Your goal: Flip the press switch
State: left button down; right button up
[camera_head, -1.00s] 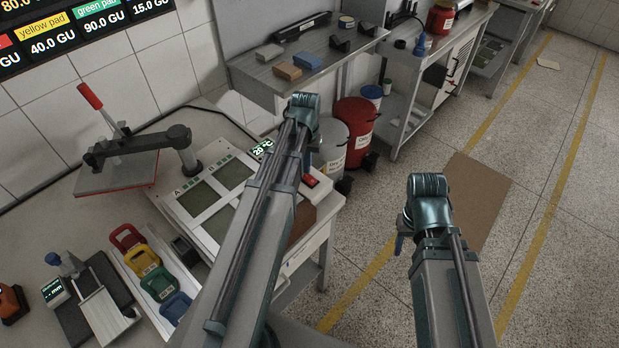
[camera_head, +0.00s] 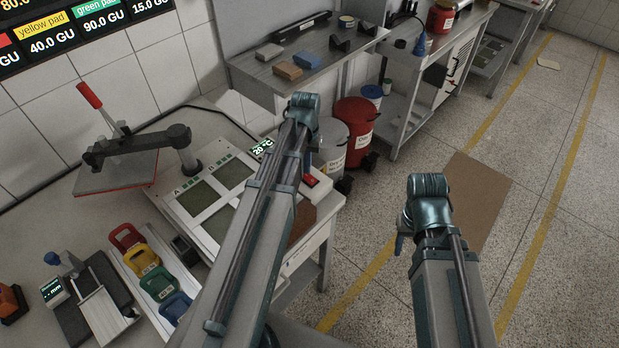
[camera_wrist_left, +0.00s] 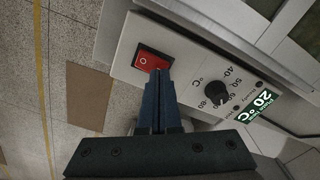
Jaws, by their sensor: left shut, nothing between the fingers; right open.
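The press switch (camera_wrist_left: 152,58) is a red rocker with white marks in a dark frame on the light end panel of the press station. In the head view the switch (camera_head: 310,181) is a small red patch right of my left arm. My left gripper (camera_wrist_left: 157,74) is shut and empty, its blue fingertips at the lower edge of the switch; whether they touch it I cannot tell. In the head view my left arm hides most of that gripper. My right gripper (camera_head: 399,244) is open, mostly hidden behind its arm, over the floor.
A black dial (camera_wrist_left: 217,94) and a green 20 °C display (camera_wrist_left: 262,105) sit beside the switch. The press with a red handle (camera_head: 90,96) stands at the left. Coloured pads (camera_head: 150,273) lie on the table. Grey and red bins (camera_head: 357,125) stand behind my left arm.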

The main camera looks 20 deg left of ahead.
pick_arm(q)
jog(key=shift+f+b, duration=0.7)
jog(key=shift+f, duration=0.05)
dwell(0.4)
notch_tip(320, 180, up, 7)
jog(key=p, duration=0.7)
dwell(0.3)
jog(key=s+d+m, duration=0.3)
jog(key=s+d, duration=0.4)
jog(key=d, duration=0.4)
jog(key=s+d+f+m+y+b, duration=0.1)
jog(key=s+d+m, duration=0.2)
jog(key=s+d, duration=0.4)
jog(key=d, duration=0.3)
jog(key=shift+s+d+f, duration=0.15)
jog(key=shift+s+d, duration=0.15)
jog(key=shift+d, duration=0.1)
